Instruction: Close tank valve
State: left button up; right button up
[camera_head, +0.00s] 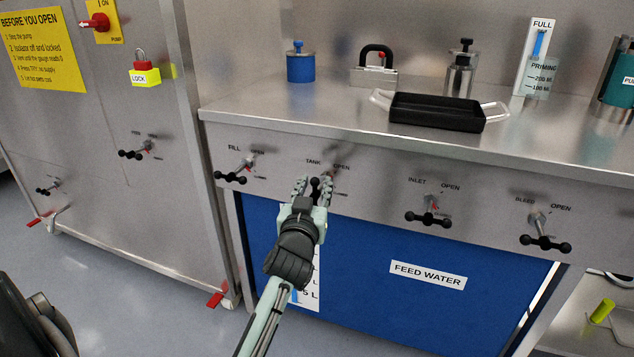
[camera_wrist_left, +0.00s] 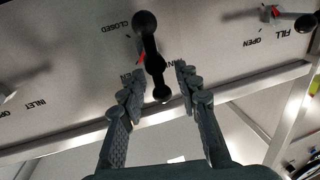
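The tank valve handle, a black bar with ball ends (camera_wrist_left: 152,60), is on the bench's steel front panel. In the head view it is mostly hidden behind my left gripper (camera_head: 314,187), under the TANK label. In the left wrist view my left gripper (camera_wrist_left: 161,78) is open, with one finger on each side of the bar's lower ball end. A gap shows on both sides, with no clear contact. A red mark shows beside the bar, near the CLOSED print; I cannot tell its exact setting. My right gripper is not in view.
Fill valve (camera_head: 237,172) is left of the tank valve; inlet valve (camera_head: 429,213) and bleed valve (camera_head: 543,236) are right. A blue FEED WATER panel (camera_head: 375,265) lies below. A black tray (camera_head: 435,112) stands on the bench above. A steel cabinet (camera_head: 110,100) stands left.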

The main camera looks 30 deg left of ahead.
pick_arm(q)
jog(key=shift+c, duration=0.2)
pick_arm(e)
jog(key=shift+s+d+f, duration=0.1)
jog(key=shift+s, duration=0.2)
pick_arm(q)
grip_shut()
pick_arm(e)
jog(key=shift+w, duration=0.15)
